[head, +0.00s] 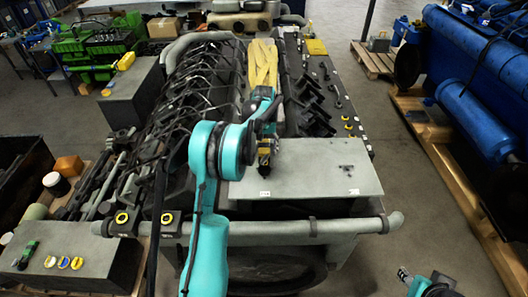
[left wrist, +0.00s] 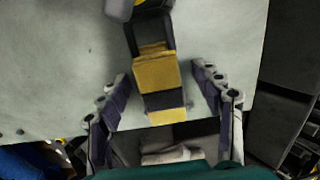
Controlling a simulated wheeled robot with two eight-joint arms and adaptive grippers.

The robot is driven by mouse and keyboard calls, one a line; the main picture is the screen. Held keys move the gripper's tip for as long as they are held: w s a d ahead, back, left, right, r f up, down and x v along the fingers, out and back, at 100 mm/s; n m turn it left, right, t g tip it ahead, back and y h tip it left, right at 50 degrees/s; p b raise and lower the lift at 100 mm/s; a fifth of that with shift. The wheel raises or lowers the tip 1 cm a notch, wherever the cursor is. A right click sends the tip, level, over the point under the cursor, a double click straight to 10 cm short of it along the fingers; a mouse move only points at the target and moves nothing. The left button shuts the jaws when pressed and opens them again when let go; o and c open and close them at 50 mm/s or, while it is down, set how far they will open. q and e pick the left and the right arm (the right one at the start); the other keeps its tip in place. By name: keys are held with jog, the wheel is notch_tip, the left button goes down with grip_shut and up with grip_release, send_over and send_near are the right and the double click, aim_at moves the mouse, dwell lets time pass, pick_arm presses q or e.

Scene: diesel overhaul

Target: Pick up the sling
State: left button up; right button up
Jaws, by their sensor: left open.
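The yellow sling (head: 262,66) lies lengthwise on top of the engine, beyond my left arm in the head view. I cannot make it out for sure in the left wrist view. My left gripper (head: 264,138) is on the near side of the sling, by the grey plate. In the left wrist view its two fingers (left wrist: 165,100) are spread. A yellow and black object (left wrist: 158,78) shows between them, with clear gaps at both sides. Part of my right arm (head: 425,285) shows at the lower right; its jaw state is unclear.
The flat grey plate (head: 325,165) covers the near end of the engine. Dark pipework (head: 195,95) runs left of the sling, and black parts (head: 308,100) stand right of it. A grey rail (head: 300,228) crosses the front. Blue machinery (head: 470,60) stands at right.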

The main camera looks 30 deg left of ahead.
aim_at(266, 149)
pick_arm(q)
grip_shut()
jog(key=shift+r, duration=0.1)
jog(key=shift+r, duration=0.4)
jog(key=r, duration=0.2)
jog(key=d+r, duration=0.1)
jog(key=shift+r, duration=0.35)
jog(key=d+r+p, duration=0.2)
jog(key=d+r, duration=0.8)
jog(key=r, duration=0.1)
jog(key=shift+d+r, duration=0.2)
jog(key=shift+d, duration=0.15)
